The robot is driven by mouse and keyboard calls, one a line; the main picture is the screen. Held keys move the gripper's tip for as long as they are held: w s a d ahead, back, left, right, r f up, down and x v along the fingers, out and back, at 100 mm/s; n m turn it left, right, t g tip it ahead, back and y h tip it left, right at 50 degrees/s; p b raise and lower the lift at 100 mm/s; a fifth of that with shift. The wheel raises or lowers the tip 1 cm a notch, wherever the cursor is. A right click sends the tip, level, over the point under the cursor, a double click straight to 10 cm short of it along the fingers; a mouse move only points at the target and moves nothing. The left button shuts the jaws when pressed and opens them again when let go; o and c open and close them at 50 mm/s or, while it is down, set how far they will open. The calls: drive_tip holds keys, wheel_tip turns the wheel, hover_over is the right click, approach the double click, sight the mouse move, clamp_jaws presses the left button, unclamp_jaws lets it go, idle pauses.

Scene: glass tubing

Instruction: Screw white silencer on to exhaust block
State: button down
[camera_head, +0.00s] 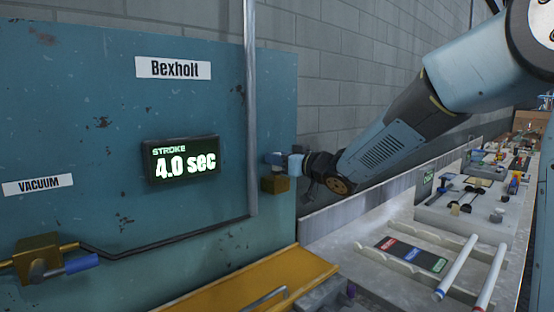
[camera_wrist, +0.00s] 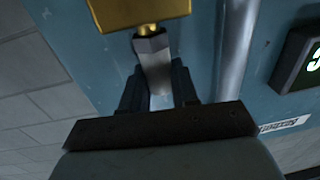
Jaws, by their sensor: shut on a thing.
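The exhaust block is a brass block (camera_head: 275,184) on the right side of the teal machine panel (camera_head: 110,100). In the wrist view the brass block (camera_wrist: 128,12) is at the top. My gripper (camera_head: 285,160) is at this block, its jaws shut on the white silencer (camera_wrist: 157,73). The silencer's pale grey hex end (camera_wrist: 150,44) meets the block face at a short dark joint. I cannot tell how far any thread is engaged. In the head view my gripper largely hides the silencer.
A vertical grey pipe (camera_head: 250,110) runs close left of the block. The panel has a lit display (camera_head: 183,160) reading 4.0 sec and a brass valve (camera_head: 38,258). A white bench (camera_head: 365,230) with tubes and small parts lies at right. A block wall (camera_head: 345,75) stands behind.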

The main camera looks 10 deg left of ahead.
drive_tip(key=shift+m+t+h, duration=0.4)
drive_tip(key=shift+t, duration=0.1)
drive_tip(key=c, duration=0.8)
unclamp_jaws()
drive_tip(key=s+d+f+m+t+h, duration=0.1)
drive_tip(key=s+d+m+h, duration=0.4)
drive_tip(key=d, duration=0.9)
drive_tip(key=s+d+f+m+t+h, duration=0.15)
drive_tip(key=s+d+h, duration=0.55)
drive_tip(key=d, duration=0.7)
drive_tip(key=s+d+f+m+g, duration=0.1)
drive_tip(key=s+f+g, duration=0.1)
drive_tip(key=s, duration=0.4)
drive_tip(key=s+d+f+m+g+h, duration=0.1)
drive_tip(key=s+d+f+g, duration=0.1)
drive_tip(key=s, duration=0.4)
drive_tip(key=s+d+f+m+g, duration=0.1)
drive_tip(key=s+d+f+g, duration=0.1)
drive_tip(key=s+g, duration=0.2)
drive_tip(key=shift+s+d+f+h, duration=0.15)
drive_tip(key=shift+s+h, duration=0.05)
drive_tip(key=shift+s, duration=0.5)
drive_tip(key=shift+s+d+f+h, duration=0.1)
drive_tip(key=shift+s+h, duration=0.1)
drive_tip(key=shift+s, duration=0.5)
drive_tip(key=shift+s+a+f+g, duration=0.1)
drive_tip(key=shift+s+f+g, duration=0.05)
drive_tip(key=shift+s+g, duration=0.25)
